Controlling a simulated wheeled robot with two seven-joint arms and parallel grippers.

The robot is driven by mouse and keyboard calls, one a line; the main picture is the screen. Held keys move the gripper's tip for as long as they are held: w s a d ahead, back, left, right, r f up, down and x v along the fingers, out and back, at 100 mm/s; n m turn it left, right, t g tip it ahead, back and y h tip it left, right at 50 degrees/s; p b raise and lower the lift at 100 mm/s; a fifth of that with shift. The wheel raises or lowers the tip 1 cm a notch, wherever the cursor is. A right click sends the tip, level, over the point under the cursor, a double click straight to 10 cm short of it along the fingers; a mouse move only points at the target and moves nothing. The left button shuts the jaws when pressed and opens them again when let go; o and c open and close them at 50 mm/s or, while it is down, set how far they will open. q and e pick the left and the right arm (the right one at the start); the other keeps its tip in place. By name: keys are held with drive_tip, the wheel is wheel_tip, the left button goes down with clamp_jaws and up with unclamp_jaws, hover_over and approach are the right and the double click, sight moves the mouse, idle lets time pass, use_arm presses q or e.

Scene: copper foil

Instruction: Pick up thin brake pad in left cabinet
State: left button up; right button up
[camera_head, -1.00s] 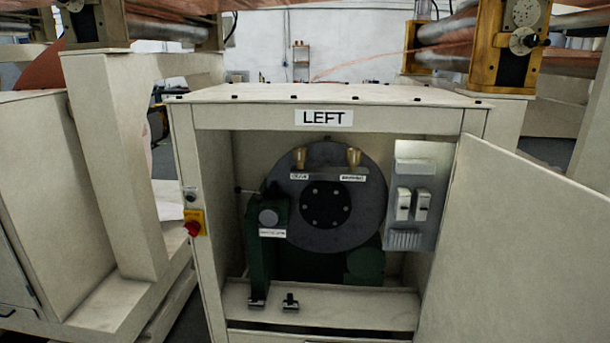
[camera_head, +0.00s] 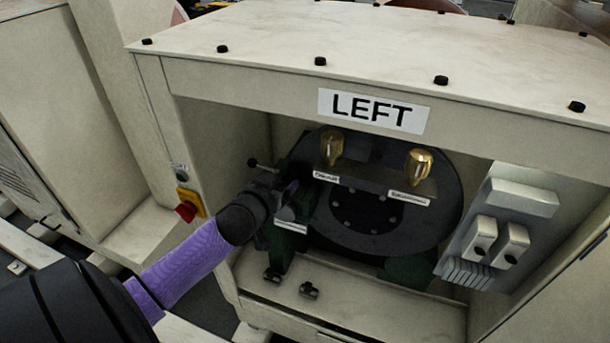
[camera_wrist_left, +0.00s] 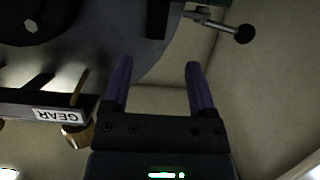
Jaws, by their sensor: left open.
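The cabinet marked LEFT (camera_head: 240,80) stands open in front of me. Inside it a dark disc (camera_head: 372,237) sits beside a green mount, partly behind my left arm. Two small black parts lie on the cabinet's lower shelf, one at the left (camera_head: 272,275) and one beside it (camera_head: 309,290). I cannot tell which part is the thin brake pad. My left gripper (camera_head: 289,190) is inside the cabinet opening, left of the disc. In the left wrist view this gripper (camera_wrist_left: 158,72) is open, with nothing between its purple fingers. My right gripper is out of view.
A black-knobbed lever (camera_wrist_left: 243,33) projects near the gripper. A grey switch panel (camera_head: 497,228) is at the right. A red button (camera_head: 186,211) is on the cabinet's left post.

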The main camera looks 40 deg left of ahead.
sight(293, 174)
use_arm(q)
drive_tip(key=x, duration=0.2)
drive_tip(key=b+x, duration=0.1)
drive_tip(key=x, duration=0.1)
drive_tip(key=b+x, duration=0.1)
drive_tip(key=x, duration=0.1)
drive_tip(key=shift+d+f, duration=0.3)
drive_tip(key=shift+f, duration=0.05)
drive_tip(key=shift+w+a, duration=0.1)
drive_tip(key=shift+w, duration=0.3)
clamp_jaws()
